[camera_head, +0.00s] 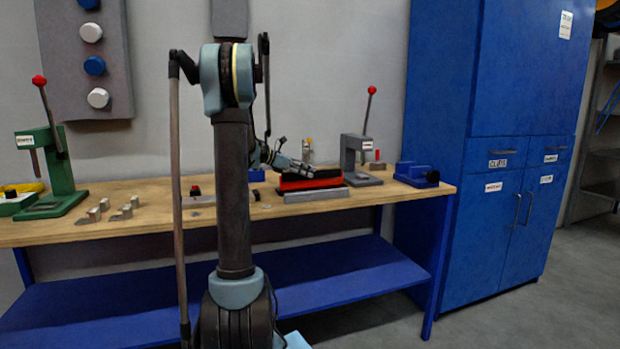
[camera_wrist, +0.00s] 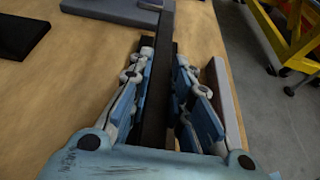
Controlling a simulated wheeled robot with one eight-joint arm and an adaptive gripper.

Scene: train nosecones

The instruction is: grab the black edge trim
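The black edge trim (camera_head: 310,183) is a long dark strip. In the head view it lies along a red block (camera_head: 318,174) on a grey base (camera_head: 316,194) on the workbench. In the wrist view the long black strip (camera_wrist: 157,115) runs lengthwise between the two fingers of my gripper (camera_wrist: 163,62). One finger is on each side of the strip, with narrow gaps showing at the tips, so the gripper looks open around it. In the head view my gripper (camera_head: 288,165) reaches the strip's left part from behind my arm. The strip's near end is hidden by the gripper.
The wooden bench (camera_head: 150,205) also carries a grey press (camera_head: 357,155) with a red knob, a blue vise (camera_head: 416,174), a green press (camera_head: 58,175) and several small metal blocks (camera_head: 122,212). A blue cabinet (camera_head: 510,120) stands right. The bench's front middle is mostly clear.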

